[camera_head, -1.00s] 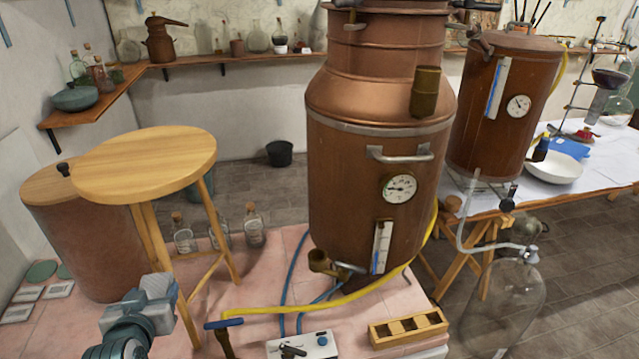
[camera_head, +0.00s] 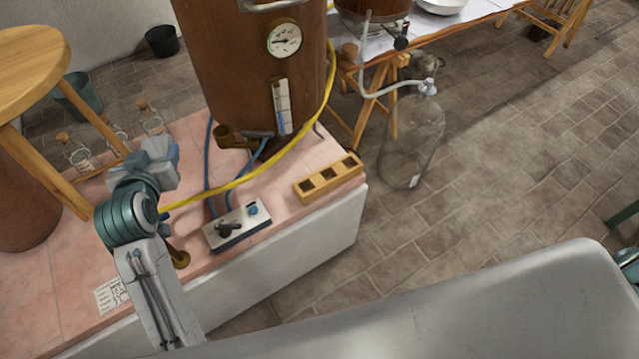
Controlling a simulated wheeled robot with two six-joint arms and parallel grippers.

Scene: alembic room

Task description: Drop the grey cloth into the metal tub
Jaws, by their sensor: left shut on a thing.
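My left gripper (camera_head: 160,158) shows from behind at the left, over the pink tiled platform. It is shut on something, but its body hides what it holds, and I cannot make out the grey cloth. A teal-grey bucket (camera_head: 82,98) stands on the floor behind the platform, partly hidden by the stool. A dark bucket (camera_head: 162,41) stands further back by the wall. I cannot tell whether either is the metal tub. My right gripper is not in view.
A copper still (camera_head: 235,70) stands on the pink platform (camera_head: 55,275), with a yellow hose (camera_head: 295,140), a control box (camera_head: 236,226) and a wooden block (camera_head: 328,178) near it. A wooden stool (camera_head: 30,70) is at the left. A large glass bottle (camera_head: 410,140) stands on the floor.

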